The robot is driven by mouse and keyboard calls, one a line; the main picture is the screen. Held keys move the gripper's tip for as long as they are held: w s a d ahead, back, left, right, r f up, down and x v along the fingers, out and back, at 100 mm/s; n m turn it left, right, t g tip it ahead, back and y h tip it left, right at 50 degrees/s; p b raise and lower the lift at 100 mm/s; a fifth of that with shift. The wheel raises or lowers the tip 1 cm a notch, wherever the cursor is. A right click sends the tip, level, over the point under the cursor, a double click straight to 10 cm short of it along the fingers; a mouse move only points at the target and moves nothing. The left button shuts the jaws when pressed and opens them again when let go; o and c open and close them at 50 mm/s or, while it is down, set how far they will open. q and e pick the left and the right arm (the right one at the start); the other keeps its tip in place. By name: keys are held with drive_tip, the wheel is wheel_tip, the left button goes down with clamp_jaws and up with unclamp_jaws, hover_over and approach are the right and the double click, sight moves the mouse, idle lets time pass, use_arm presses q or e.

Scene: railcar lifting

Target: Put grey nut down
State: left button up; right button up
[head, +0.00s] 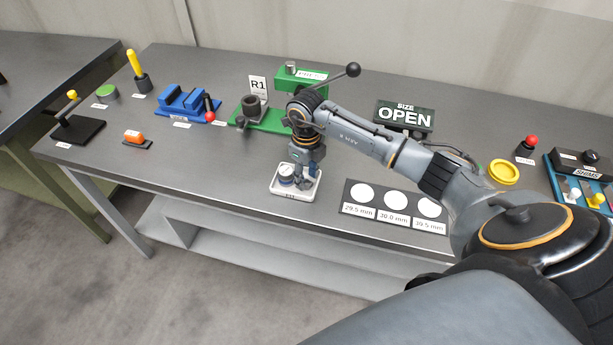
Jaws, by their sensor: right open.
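A small round pale grey piece (286,171), which looks like the grey nut, sits in a small white tray (307,192) near the table's front edge. My right gripper (299,178) points down over the tray, right beside the piece. Its jaws are open, and the fingertips partly cover the tray. I cannot tell whether they touch the piece. My left gripper is not in view.
A card with white circles (395,205) lies right of the tray. Behind my arm are a green press with a lever (270,117) and an OPEN sign (404,117). A blue vise (188,102) stands left. Bare table lies left of the tray.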

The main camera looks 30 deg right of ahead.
sight(306, 182)
wheel_tip(306, 182, up, 11)
drive_tip(key=b, duration=0.3)
drive_tip(key=shift+r, duration=0.1)
